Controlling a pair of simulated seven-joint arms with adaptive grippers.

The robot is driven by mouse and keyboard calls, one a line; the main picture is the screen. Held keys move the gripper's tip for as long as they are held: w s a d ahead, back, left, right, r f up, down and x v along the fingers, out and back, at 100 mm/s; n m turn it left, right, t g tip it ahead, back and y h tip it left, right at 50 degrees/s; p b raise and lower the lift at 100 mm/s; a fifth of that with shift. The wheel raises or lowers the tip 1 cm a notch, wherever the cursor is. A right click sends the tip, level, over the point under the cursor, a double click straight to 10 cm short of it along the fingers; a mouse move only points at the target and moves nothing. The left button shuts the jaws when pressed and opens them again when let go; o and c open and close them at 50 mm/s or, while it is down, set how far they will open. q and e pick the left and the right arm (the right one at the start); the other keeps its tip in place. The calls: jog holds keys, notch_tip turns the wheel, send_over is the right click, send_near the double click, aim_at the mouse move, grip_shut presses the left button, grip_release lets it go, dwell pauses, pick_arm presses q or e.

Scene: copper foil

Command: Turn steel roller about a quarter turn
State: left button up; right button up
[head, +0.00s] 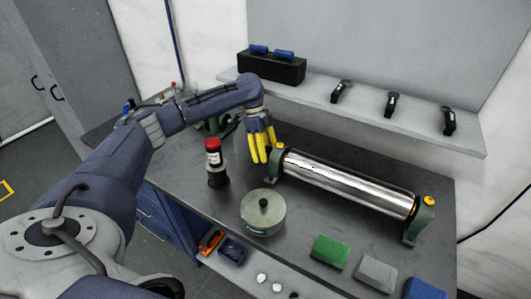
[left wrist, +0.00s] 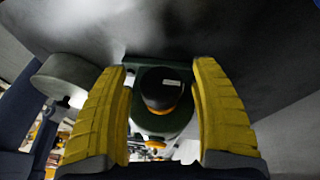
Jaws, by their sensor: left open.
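The shiny steel roller (head: 345,183) lies across the bench between two green end stands, the left one (head: 277,163) and the right one (head: 421,222). My left gripper (head: 262,155) has yellow fingers pointing down beside the left end stand, off the roller's left end. In the left wrist view the open fingers (left wrist: 162,105) stand on either side of a black round end piece (left wrist: 161,88) with a pale label and an orange ring, in front of a green stand. Gaps show on both sides of it. My right gripper is not in view.
A green block (head: 329,251), a grey block (head: 375,273) and a blue block (head: 424,289) lie in front. A shelf (head: 365,112) runs behind.

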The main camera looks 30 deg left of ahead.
pick_arm(q)
jog(key=shift+r, duration=0.1)
jog(key=v, duration=1.1)
jog(key=shift+a+r, duration=0.15)
jog(key=shift+r, duration=0.2)
jog(key=shift+w, duration=0.15)
